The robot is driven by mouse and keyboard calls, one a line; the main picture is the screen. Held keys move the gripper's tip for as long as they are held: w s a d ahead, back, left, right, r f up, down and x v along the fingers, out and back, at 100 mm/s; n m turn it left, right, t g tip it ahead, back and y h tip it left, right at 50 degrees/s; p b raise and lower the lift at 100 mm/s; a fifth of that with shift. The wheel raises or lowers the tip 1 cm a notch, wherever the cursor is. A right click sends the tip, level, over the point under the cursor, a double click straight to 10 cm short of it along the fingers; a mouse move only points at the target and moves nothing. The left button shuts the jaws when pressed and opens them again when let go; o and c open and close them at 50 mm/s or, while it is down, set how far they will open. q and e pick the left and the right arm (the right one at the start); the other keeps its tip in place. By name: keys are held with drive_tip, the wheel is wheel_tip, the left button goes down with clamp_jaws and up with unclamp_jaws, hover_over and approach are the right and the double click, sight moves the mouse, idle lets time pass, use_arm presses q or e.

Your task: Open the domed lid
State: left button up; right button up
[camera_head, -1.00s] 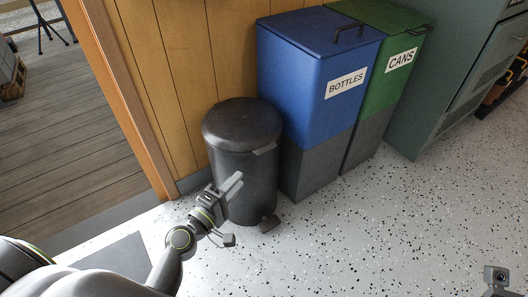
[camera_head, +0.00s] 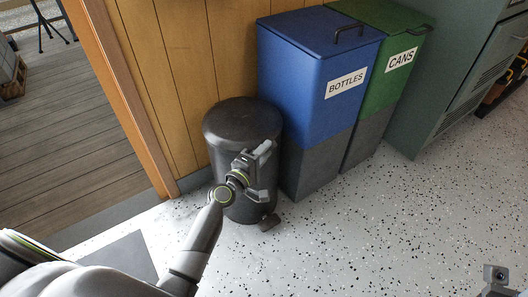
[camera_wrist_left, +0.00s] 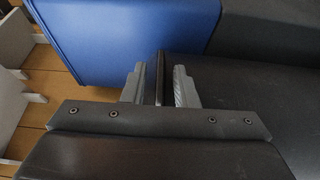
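The domed lid (camera_head: 240,121) is black and sits closed on a dark round bin (camera_head: 220,165) beside the blue bin. A foot pedal (camera_head: 269,222) sticks out at the bin's base. My left gripper (camera_head: 265,172) is at the front of the bin, just below the lid's rim, and hides the rim's front tab in the head view. In the left wrist view its two fingers (camera_wrist_left: 160,88) stand apart on either side of a thin dark edge (camera_wrist_left: 160,70), seemingly the lid's tab, with narrow gaps. Part of my right arm shows at the lower right corner; its fingers are not visible.
A blue bin (camera_head: 310,80) marked BOTTLES and a green bin (camera_head: 379,98) marked CANS stand right of the round bin. A wooden wall (camera_head: 175,70) is close behind. A grey cabinet (camera_head: 440,95) stands farther right. The speckled floor (camera_head: 370,225) in front is clear.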

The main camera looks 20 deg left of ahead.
use_arm(q)
drive_tip(key=shift+c, duration=0.5)
clamp_jaws()
drive_tip(key=shift+a, duration=0.1)
idle(0.8)
